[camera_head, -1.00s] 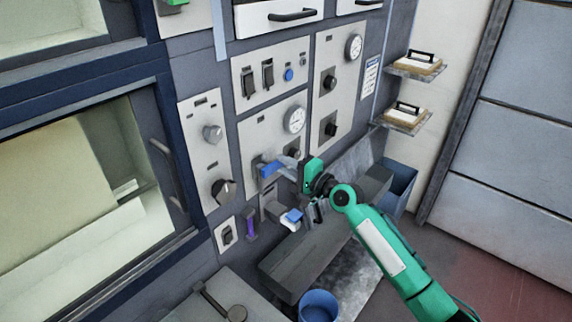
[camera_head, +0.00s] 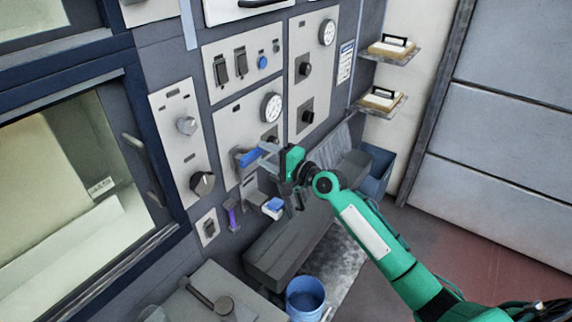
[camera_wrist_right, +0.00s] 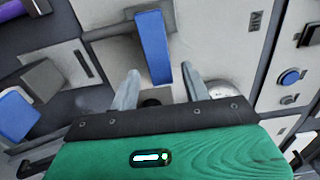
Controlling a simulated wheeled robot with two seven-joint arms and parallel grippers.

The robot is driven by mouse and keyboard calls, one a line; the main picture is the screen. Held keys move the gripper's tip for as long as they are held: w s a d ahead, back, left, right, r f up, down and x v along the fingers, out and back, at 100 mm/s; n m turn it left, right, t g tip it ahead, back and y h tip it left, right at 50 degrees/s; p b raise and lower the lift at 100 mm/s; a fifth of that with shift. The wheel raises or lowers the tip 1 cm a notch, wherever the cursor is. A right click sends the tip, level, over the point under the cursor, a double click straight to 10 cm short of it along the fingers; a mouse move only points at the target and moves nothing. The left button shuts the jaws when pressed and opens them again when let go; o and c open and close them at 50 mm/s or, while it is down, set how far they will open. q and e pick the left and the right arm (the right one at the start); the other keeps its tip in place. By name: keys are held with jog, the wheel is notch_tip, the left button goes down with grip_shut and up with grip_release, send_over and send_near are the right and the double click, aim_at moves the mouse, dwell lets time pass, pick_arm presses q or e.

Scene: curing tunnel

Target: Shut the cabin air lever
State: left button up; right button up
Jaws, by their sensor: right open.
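The cabin air lever has a blue handle (camera_head: 252,157) on a pale panel below a round gauge. In the right wrist view the blue handle (camera_wrist_right: 153,48) stands out from the panel, near the label "AIR". My right gripper (camera_head: 272,156) is at the lever, coming from the right. In the right wrist view its two fingers (camera_wrist_right: 160,80) are apart, with the near end of the handle between or just in front of them. I cannot tell whether they touch it. My left gripper is not in view.
A purple handle (camera_head: 232,213) and a blue-topped block (camera_head: 273,206) are below the lever. A dark grey ledge (camera_head: 275,258) runs under my right arm. A blue bucket (camera_head: 305,295) stands below. An oven window (camera_head: 60,190) is at left. Shelves (camera_head: 390,55) are at upper right.

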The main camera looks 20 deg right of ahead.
jog(key=b+v, duration=0.4)
jog(key=v, duration=0.9)
jog(key=shift+d+f, duration=0.1)
jog(key=d+f+n+g+h, duration=0.1)
jog(key=d+f+g+h, duration=0.2)
jog(key=f, duration=1.4)
jog(key=d+f+h, duration=0.4)
jog(key=d+f, duration=0.1)
jog(key=f, duration=1.2)
jog(key=s+f+n+g+h, duration=0.1)
jog(key=s+f+n+g, duration=0.1)
jog(key=s+f, duration=0.7)
jog(key=s+f+n+g+h, duration=0.15)
jog(key=s+f, duration=0.25)
jog(key=f, duration=0.8)
jog(key=s+a+f+n+g, duration=0.2)
jog(key=s+f, duration=0.5)
jog(key=s, duration=0.6)
jog(key=s+a+f+n+g, duration=0.3)
jog(key=s+f, duration=0.3)
jog(key=s, duration=0.7)
jog(key=s+a+f+n+g, duration=0.2)
jog(key=s+a+f+n, duration=0.2)
jog(key=s+f, duration=0.3)
jog(key=s, duration=0.5)
jog(key=shift+s+f, duration=0.3)
jog(key=shift+s, duration=0.1)
